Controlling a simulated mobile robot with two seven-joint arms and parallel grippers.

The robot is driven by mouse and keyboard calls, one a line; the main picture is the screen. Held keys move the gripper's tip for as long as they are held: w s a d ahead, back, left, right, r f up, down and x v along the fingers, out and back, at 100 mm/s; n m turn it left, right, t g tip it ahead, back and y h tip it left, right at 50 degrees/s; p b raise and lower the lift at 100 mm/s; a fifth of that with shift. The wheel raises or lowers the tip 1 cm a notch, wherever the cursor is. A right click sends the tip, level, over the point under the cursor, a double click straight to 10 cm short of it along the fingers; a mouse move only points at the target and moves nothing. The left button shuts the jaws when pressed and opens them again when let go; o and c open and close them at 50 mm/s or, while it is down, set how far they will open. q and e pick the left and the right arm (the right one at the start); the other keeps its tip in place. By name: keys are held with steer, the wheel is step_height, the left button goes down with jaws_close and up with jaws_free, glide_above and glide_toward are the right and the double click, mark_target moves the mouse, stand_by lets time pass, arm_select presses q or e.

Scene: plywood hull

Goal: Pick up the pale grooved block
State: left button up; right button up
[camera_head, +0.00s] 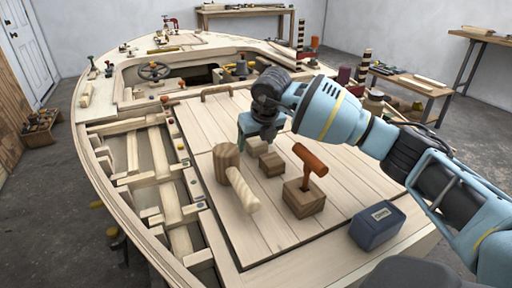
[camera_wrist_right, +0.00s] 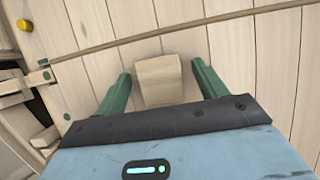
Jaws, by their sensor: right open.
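My right gripper (camera_head: 261,133) is open, low over the plank deck, and reaches in from the right. In the right wrist view, a pale wooden block (camera_wrist_right: 158,79) lies between the two green fingers of the open gripper (camera_wrist_right: 160,88), with a gap on each side. No groove is clear on it. In the head view, two small brown wooden blocks sit below the gripper, one just under it (camera_head: 258,147) and one slightly nearer (camera_head: 272,165). I cannot tell surely which one matches the wrist view. My left gripper is not in view.
A wooden mallet (camera_head: 228,164) lies left of the blocks. A wooden block (camera_head: 303,199) with an orange-handled tool (camera_head: 311,160) stands to the right. A dark blue box (camera_head: 377,226) is at the near right. Open hull ribs (camera_head: 165,170) lie left of the deck.

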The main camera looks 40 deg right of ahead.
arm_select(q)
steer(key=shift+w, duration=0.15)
arm_select(e)
steer(key=shift+w+f, duration=0.1)
steer(key=shift+f, duration=0.05)
steer(key=c, duration=1.1)
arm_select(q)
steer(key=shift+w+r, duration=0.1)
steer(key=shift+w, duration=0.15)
arm_select(e)
steer(key=shift+o, duration=0.2)
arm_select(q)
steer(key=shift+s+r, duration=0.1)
